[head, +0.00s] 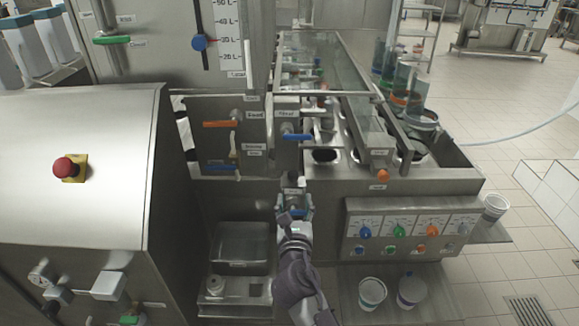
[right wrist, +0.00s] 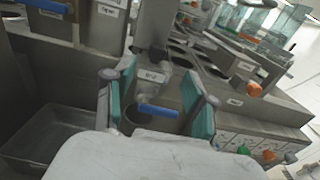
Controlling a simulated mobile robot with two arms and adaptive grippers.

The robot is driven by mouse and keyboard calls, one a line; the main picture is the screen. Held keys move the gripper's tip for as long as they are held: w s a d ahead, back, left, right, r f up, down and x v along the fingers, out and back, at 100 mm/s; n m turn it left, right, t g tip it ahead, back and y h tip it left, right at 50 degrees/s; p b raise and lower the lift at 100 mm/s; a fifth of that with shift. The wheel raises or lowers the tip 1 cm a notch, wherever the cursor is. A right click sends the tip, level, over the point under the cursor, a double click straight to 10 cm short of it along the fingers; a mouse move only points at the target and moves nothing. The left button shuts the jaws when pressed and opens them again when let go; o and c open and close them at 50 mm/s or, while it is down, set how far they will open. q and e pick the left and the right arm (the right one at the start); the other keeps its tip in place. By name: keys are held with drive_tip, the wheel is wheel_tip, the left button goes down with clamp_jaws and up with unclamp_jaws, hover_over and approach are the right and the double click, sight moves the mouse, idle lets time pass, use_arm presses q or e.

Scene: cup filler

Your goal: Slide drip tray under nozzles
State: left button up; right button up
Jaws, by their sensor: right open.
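A grey metal tray (head: 240,268) with a small label sits low in the machine's front recess, left of my right arm; I take it to be the drip tray. It also shows at the lower left of the right wrist view (right wrist: 30,158). My right gripper (head: 294,203) is open, its teal pads on either side of a small tap with a blue handle (right wrist: 158,110). I cannot tell whether the pads touch the tap. The gripper is to the right of the tray and higher. No nozzle is clearly identifiable. My left gripper is not in view.
A control panel (head: 410,230) with coloured knobs stands to the right. Two cups (head: 372,291) stand on a low metal shelf below it. A large steel cabinet (head: 80,180) with a red button (head: 65,167) fills the left. Open tiled floor lies at the right.

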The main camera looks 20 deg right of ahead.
sight(294, 176)
drive_tip(key=x, duration=1.1)
drive_tip(key=shift+w+f, duration=0.1)
drive_tip(key=shift+w, duration=0.25)
drive_tip(key=shift+c, duration=0.3)
clamp_jaws()
